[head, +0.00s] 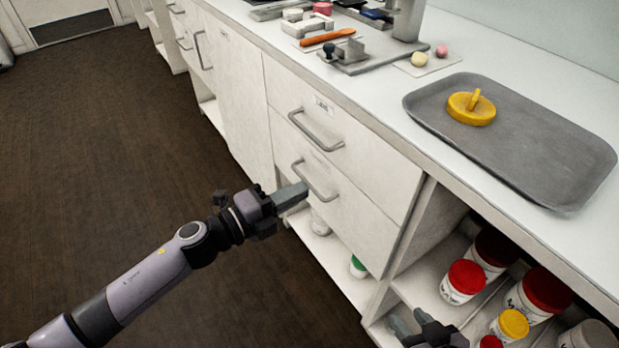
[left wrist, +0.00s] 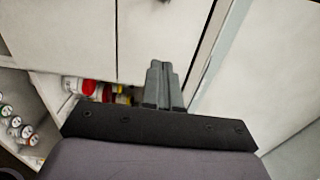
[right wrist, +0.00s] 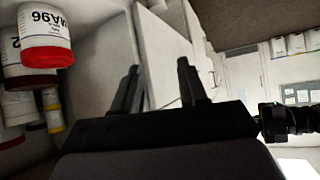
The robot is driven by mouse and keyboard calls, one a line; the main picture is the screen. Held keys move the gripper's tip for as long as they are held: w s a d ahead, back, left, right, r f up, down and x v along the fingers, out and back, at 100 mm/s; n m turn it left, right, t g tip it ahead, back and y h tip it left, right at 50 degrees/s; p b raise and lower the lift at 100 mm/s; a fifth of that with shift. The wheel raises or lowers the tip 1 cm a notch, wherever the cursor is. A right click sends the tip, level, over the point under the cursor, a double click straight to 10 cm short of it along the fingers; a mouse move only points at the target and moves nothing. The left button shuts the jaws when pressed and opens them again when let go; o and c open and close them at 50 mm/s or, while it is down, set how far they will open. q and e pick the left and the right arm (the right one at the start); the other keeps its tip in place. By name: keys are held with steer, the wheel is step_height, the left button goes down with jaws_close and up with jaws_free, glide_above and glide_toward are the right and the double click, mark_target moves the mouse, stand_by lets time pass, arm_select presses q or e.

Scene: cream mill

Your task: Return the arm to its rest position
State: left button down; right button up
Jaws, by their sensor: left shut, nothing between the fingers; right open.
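My left gripper (head: 291,196) is shut and empty, held out in front of the lower drawer and its handle (head: 314,180). In the left wrist view its fingers (left wrist: 160,85) are pressed together in front of white cabinet fronts. My right gripper (head: 408,326) shows at the bottom edge of the head view, close to the open shelf with jars. In the right wrist view its two fingers (right wrist: 158,90) stand apart with nothing between them. Most of the right arm is out of the head view.
Red-lidded jars (head: 464,280) and a yellow-lidded jar (head: 513,323) stand on the open shelves beside my right gripper. On the counter, a grey tray (head: 540,150) holds a yellow round lid (head: 471,108). An orange-handled tool (head: 327,37) lies further back. The dark floor (head: 100,160) at left is clear.

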arm_select(q)
steer(key=shift+s+a, duration=0.1)
steer(key=shift+a, duration=0.05)
steer(key=s+a+f+n+y+p, duration=0.3)
steer(key=s+a+n+y+p, duration=0.2)
steer(key=n, duration=0.8)
steer(key=s+a+f+n+y+p, duration=0.3)
steer(key=s+a+n+y+p, duration=0.2)
steer(key=s+a+n, duration=0.7)
steer(key=s+n+y, duration=0.1)
steer(key=s+y, duration=0.1)
steer(key=shift+s+a+f+n+y, duration=0.25)
steer(key=shift+s+a+n+y, duration=0.05)
steer(key=shift+s+n+y, duration=0.1)
steer(key=shift+w+d, duration=0.1)
